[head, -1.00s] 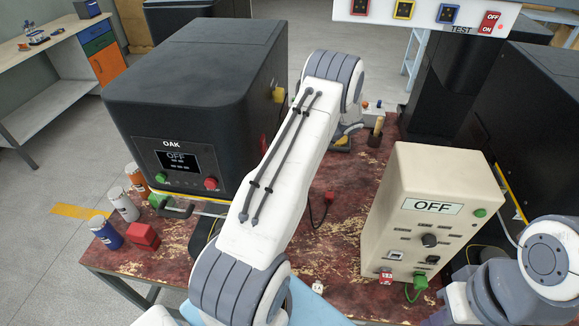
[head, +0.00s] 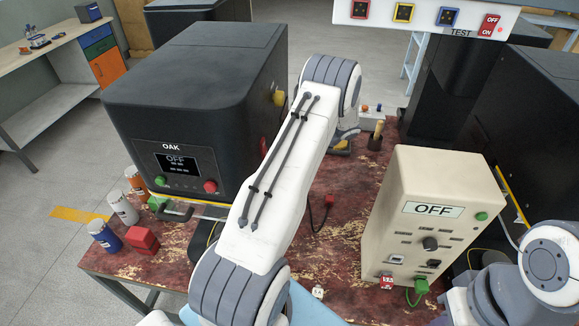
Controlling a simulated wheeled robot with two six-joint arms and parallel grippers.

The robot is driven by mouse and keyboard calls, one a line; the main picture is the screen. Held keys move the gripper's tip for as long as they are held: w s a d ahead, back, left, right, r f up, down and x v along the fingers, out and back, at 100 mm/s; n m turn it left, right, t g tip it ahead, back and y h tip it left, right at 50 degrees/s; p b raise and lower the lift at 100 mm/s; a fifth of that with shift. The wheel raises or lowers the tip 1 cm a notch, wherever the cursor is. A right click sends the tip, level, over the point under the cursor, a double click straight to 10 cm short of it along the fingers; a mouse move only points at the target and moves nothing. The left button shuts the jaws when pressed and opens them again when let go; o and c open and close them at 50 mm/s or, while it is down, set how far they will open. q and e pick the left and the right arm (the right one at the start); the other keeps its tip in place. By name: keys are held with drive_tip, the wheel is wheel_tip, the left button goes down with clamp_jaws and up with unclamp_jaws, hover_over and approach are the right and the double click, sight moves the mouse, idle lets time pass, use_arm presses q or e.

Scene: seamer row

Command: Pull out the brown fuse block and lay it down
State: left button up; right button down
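I cannot make out a brown fuse block in the head view; my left arm covers the middle of the bench. That arm reaches over the bench toward the back. Its grey wrist end (head: 346,133) is beside a small yellow item (head: 341,146), and its fingers cannot be made out. My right arm is at the right edge beside the cream control box (head: 437,222), which reads OFF; its gripper is not in view. The black OAK machine (head: 200,110) stands left of my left arm, its display also reading OFF.
A dark cup (head: 375,142) with a yellow-brown handle stands at the back. Several cans and a red block (head: 143,240) stand at the bench's left front. A red connector (head: 329,200) lies mid-bench. A white TEST panel (head: 425,15) hangs above. Worn bench top shows left of the cream box.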

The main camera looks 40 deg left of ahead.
idle(0.4)
use_arm(q)
clamp_jaws()
drive_tip(key=shift+w, duration=0.1)
drive_tip(key=w+d, duration=0.3)
drive_tip(key=d, duration=0.2)
idle(1.1)
drive_tip(key=shift+d, duration=0.1)
